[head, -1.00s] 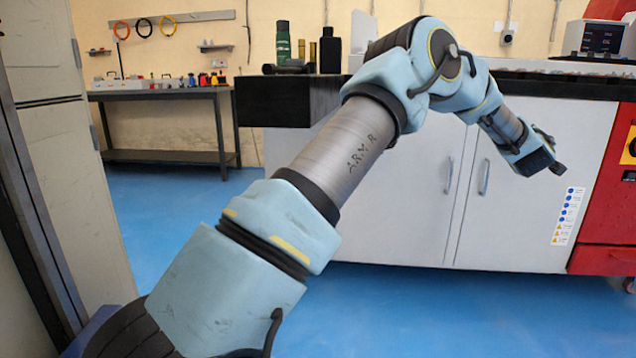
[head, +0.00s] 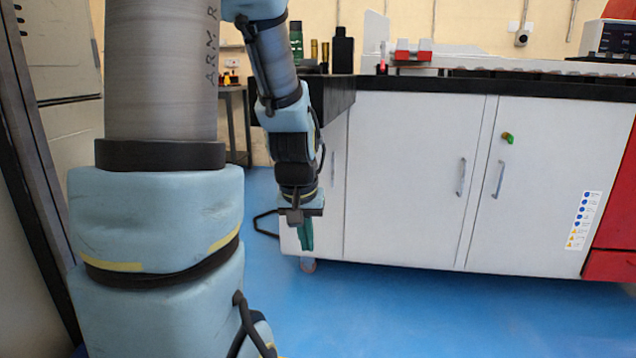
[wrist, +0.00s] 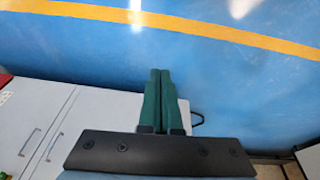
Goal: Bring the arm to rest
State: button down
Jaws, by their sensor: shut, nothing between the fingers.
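My gripper (head: 305,236) hangs pointing down in the head view, in front of the left end of the white cabinet (head: 400,180). Its green fingers are shut with nothing between them. In the wrist view the gripper's green fingers (wrist: 160,75) lie side by side over the blue floor (wrist: 240,80), and the cabinet (wrist: 45,120) shows at the lower left. My arm rises at the left of the head view and bends down to the gripper.
A red machine (head: 612,225) stands at the right. A grey locker (head: 60,60) is close at the left. The blue floor (head: 440,310) in front of the cabinet is clear.

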jog(key=s+a+r+g+p, duration=0.1)
jog(key=s+a+p, duration=0.1)
jog(key=s+a, duration=0.35)
notch_tip(320, 180, up, 28)
jog(key=d+p, duration=0.1)
jog(key=p, duration=2.7)
jog(key=shift+s+y, duration=0.3)
jog(key=shift+s, duration=0.05)
jog(key=shift+r, duration=0.1)
